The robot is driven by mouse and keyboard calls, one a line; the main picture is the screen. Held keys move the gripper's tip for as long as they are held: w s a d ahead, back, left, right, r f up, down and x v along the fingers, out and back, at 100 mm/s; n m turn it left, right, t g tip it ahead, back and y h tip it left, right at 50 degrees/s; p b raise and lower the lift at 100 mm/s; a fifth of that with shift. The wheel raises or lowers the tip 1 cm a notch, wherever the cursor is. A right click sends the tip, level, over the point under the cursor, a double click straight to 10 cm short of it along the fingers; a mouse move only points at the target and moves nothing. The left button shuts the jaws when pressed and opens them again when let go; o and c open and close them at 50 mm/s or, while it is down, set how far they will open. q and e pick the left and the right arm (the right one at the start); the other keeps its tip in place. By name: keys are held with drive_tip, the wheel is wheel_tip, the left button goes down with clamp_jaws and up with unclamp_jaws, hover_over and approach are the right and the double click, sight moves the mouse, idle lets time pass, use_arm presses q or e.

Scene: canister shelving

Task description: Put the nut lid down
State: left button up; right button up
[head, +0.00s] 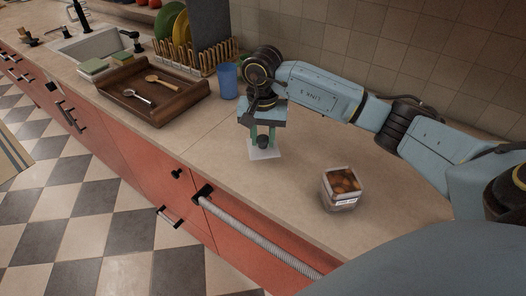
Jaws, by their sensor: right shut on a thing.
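The nut lid (266,153) is a pale square plate with a dark knob on top. My right gripper (263,141) points down and is shut on the knob. The lid is at or just above the countertop; I cannot tell if it touches. The nut canister (342,190), a clear square jar with a white label, stands upright to the right of the lid. It is open at the top and full of brown nuts. My left gripper is not in view.
A blue cup (227,81) stands just behind and left of my right gripper. A brown wooden tray (158,112) with two spoons lies to the left. A dish rack (190,62) with plates and a sink (95,45) are further left. The countertop (240,190) in front is clear up to its edge.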

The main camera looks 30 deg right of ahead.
sight(262, 148)
drive_tip(key=shift+f, duration=0.75)
wheel_tip(262, 148, down, 4)
drive_tip(key=shift+r, duration=0.2)
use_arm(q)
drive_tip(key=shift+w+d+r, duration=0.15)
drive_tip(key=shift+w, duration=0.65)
use_arm(e)
drive_tip(key=shift+f, duration=0.2)
drive_tip(key=o, duration=1)
drive_tip(key=shift+r, duration=0.1)
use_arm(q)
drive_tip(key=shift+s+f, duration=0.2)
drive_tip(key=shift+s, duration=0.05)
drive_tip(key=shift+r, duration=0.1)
use_arm(e)
drive_tip(key=shift+r, duration=0.1)
